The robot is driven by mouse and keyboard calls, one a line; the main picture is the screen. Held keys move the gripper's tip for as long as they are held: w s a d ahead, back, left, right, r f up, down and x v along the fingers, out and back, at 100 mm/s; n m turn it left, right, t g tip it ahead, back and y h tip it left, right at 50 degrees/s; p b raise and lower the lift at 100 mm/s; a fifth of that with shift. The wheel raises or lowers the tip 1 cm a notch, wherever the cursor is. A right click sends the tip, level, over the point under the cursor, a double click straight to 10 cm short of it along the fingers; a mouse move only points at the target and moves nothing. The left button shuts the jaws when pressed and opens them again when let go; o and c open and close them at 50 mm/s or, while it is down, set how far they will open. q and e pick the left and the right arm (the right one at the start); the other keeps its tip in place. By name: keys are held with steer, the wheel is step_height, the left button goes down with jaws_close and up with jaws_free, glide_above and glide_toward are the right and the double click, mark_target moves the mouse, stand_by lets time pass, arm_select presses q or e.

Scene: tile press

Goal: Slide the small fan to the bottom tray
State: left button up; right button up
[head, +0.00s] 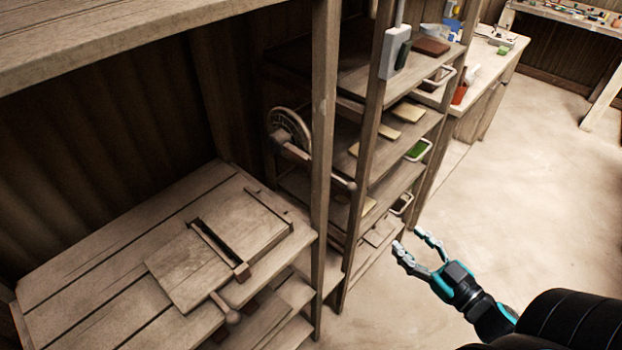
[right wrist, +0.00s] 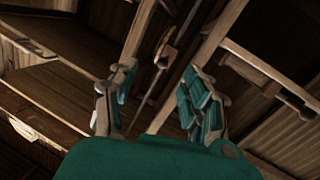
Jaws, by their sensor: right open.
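My right gripper (head: 409,241) is open and empty, in front of the lower shelves at the right of the press. In the right wrist view its spread fingers (right wrist: 157,75) have wooden posts and beams behind them. I cannot make out a small fan for sure. A round, spoked wheel-like thing (head: 290,130) is mounted behind the post on the left side of the shelves. White-rimmed trays hang at the shelf ends: an upper one (head: 452,73), a middle one with green inside (head: 427,143) and the lowest one (head: 408,196). My left gripper is not in view.
A wooden bench (head: 90,270) with a flat board fills the lower left. Upright posts (head: 322,120) stand between it and the shelves. Yellowish tiles (head: 408,112) lie on a shelf. A grey switch box (head: 395,50) is on a post. The floor (head: 530,180) is clear at right.

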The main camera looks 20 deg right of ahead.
mark_target(355, 191)
steer(key=shift+n+y, duration=0.4)
steer(key=shift+y, duration=0.3)
steer(key=r+p+x, duration=0.1)
steer(key=x, duration=0.5)
steer(key=a+r+p+x, duration=0.1)
steer(key=x, duration=0.5)
steer(key=r+p+x, duration=0.1)
steer(key=r+x, duration=0.1)
steer(key=x, duration=0.4)
steer(key=shift+a+p, duration=0.25)
steer(key=shift+p, duration=0.15)
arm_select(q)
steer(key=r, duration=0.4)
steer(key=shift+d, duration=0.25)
arm_select(e)
steer(key=shift+f, duration=0.1)
jaws_close()
